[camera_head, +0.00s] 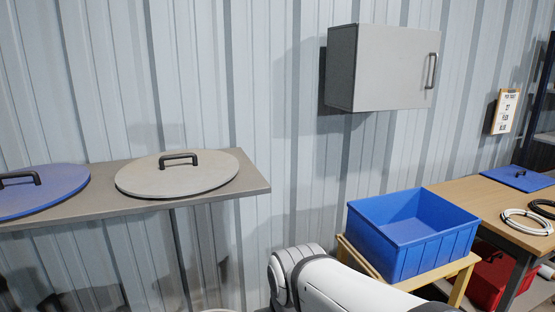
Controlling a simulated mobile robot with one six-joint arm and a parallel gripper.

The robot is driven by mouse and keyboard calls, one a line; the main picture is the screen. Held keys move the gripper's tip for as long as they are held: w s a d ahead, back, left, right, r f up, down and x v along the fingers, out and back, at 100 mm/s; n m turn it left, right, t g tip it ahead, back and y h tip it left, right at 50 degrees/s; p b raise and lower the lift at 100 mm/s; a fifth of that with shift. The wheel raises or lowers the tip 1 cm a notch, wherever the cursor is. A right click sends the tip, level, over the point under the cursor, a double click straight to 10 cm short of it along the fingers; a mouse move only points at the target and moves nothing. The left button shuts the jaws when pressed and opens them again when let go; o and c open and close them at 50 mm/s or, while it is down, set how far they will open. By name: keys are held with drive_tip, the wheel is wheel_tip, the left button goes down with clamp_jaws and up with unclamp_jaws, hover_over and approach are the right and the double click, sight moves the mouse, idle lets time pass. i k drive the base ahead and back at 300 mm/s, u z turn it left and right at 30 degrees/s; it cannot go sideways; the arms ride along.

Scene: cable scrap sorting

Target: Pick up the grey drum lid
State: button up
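The grey drum lid (150,183) is a flat round disc with a dark bar handle (179,159) on top. It lies flat on a grey shelf (250,181) at the left, near the shelf's right end. A link of my white arm shows at the bottom middle, to the right of and below the shelf. My gripper is outside the view, so its state does not show.
A blue lid (60,189) with a dark handle lies left of the grey lid. A grey wall cabinet (385,65) hangs upper right. An empty blue crate (405,255) sits on a wooden stand (458,290). A table (470,200) at right holds cable coils (527,222).

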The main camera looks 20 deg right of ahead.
sight(182, 172)
drive_tip(key=k, duration=0.55)
drive_tip(key=z, duration=1.85)
drive_tip(key=k, duration=0.55)
drive_tip(key=u, duration=1.85)
drive_tip(key=i, duration=1)
